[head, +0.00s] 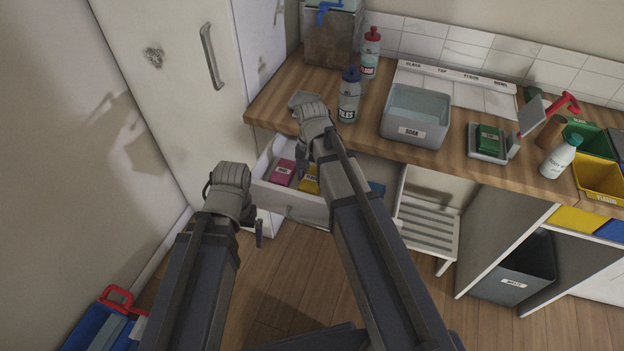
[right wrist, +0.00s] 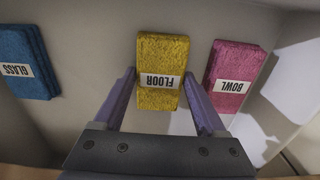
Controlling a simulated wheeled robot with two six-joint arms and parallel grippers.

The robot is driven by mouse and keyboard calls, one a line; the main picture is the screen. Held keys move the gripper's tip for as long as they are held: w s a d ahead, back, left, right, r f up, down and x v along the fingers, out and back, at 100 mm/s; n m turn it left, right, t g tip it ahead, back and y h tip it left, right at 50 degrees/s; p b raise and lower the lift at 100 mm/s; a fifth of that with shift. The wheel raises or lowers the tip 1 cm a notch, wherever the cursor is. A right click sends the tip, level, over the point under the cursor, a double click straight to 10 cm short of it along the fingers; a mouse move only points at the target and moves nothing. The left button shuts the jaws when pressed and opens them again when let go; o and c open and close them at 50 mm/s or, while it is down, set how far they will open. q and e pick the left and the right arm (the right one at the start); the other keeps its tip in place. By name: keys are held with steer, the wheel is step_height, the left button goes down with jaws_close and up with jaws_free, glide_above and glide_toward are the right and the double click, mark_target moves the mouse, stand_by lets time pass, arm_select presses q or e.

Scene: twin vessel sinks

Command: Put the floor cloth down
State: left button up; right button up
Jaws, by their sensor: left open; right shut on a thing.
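The yellow floor cloth (head: 310,180) is in or just over the open drawer (head: 287,203) under the counter. In the right wrist view the floor cloth (right wrist: 161,60), labelled FLOOR, is between the two fingers of my right gripper (right wrist: 158,92), which is shut on it. Whether it touches the drawer bottom I cannot tell. In the head view my right gripper (head: 305,160) reaches down at the drawer and partly hides the cloth. My left gripper (head: 257,232) is open and empty, left of the drawer front.
The pink bowl cloth (right wrist: 233,75) and the blue glass cloth (right wrist: 27,62) lie on either side in the drawer. On the counter are a tiles bottle (head: 349,97), a red-capped bottle (head: 370,55) and a grey soda basin (head: 415,118). A slatted rack (head: 428,228) stands below.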

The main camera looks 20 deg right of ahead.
mark_target(312, 178)
steer(key=shift+f, duration=0.15)
steer(key=o, duration=1.3)
steer(key=shift+r, duration=0.2)
step_height(312, 178, up, 12)
steer(key=p, duration=1.2)
